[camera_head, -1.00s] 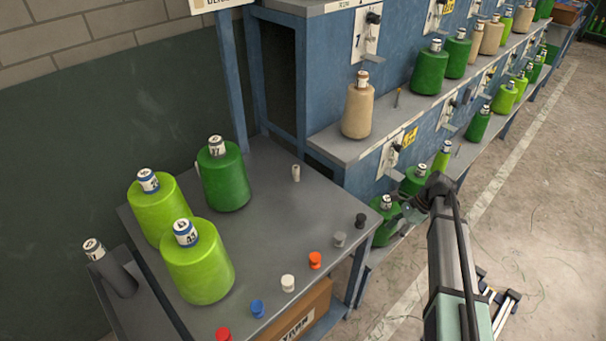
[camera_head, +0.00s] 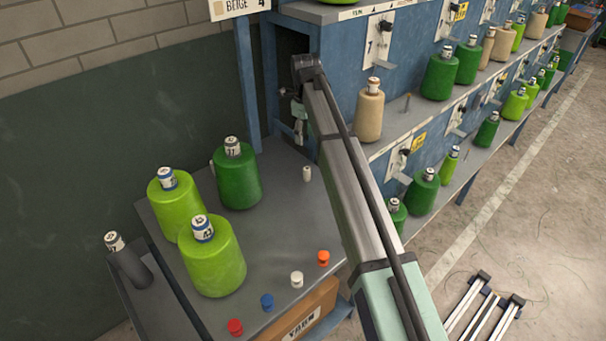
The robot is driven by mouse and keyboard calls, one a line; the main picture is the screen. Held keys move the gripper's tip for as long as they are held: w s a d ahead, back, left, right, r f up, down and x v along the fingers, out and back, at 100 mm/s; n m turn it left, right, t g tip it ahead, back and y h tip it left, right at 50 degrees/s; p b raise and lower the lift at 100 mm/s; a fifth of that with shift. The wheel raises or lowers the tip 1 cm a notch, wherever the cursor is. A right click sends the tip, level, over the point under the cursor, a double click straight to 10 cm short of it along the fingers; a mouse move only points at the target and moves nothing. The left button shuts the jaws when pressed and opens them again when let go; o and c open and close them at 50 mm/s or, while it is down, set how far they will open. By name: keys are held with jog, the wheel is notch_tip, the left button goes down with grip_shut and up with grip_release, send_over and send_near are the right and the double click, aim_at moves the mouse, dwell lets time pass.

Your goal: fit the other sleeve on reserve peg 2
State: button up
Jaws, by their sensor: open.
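My gripper (camera_head: 298,128) hangs from the raised arm above the back right of the grey table, in front of the dark opening of the blue rack. It is small in the picture; it is open and I see nothing held in it. A small pale upright piece (camera_head: 307,174) stands on the table just below it; I cannot tell if it is a sleeve. A thin bare peg (camera_head: 406,104) stands on the upper rack shelf, right of a beige cone (camera_head: 369,112). I cannot read which peg is reserve peg 2.
Two lime cones (camera_head: 218,262) and a dark green cone (camera_head: 238,182) stand on the table (camera_head: 275,225). Red, blue, white and orange pieces (camera_head: 323,258) line its front edge. Cones fill the blue rack shelves. My arm hides the table's right end.

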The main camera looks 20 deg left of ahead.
aim_at(306, 173)
notch_tip(306, 173, down, 12)
jog(key=shift+r+p, duration=0.1)
jog(key=shift+p, duration=1.15)
jog(key=shift+d+f+p, duration=0.15)
jog(key=shift+f+p, duration=0.35)
jog(key=shift+f, duration=0.8)
jog(key=shift+d+f+p, duration=0.1)
jog(key=shift+f+p, duration=0.35)
jog(key=shift+f, duration=0.85)
jog(key=c, duration=1)
